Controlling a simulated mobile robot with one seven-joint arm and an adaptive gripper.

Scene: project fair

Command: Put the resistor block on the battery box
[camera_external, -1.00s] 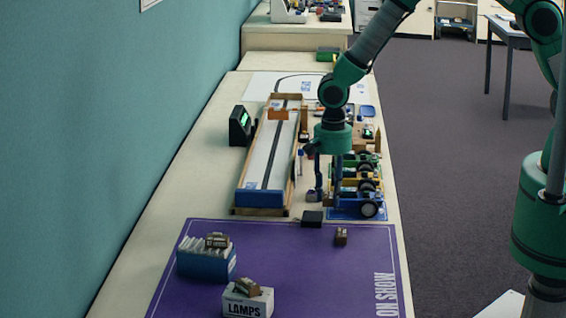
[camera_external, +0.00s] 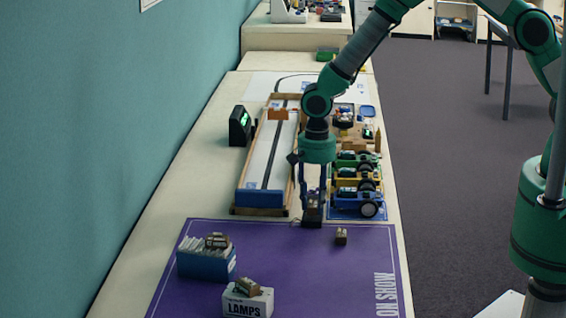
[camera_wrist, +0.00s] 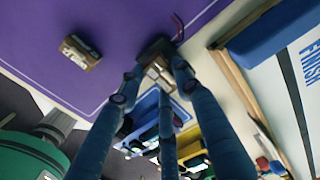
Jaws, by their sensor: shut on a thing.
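My gripper (camera_external: 313,208) points down just behind the purple mat's back edge. Its blue fingers (camera_wrist: 153,88) are closed on a small brown and pale block, which I take to be the resistor block (camera_wrist: 157,76). A black box with a red wire, which I take to be the battery box (camera_external: 312,222), is at the fingertips. It also shows in the wrist view (camera_wrist: 153,47), right beside the held block. The block looks at or just above the box; I cannot tell whether they touch. The fingers mostly hide the block in the external view.
A small brown block (camera_external: 341,236) lies on the purple mat (camera_external: 300,262) to the right. Several toy cars (camera_external: 358,184) stand close on the right, a long track (camera_external: 267,165) on the left. A blue file box (camera_external: 206,264) and a LAMPS box (camera_external: 247,302) carry brown blocks.

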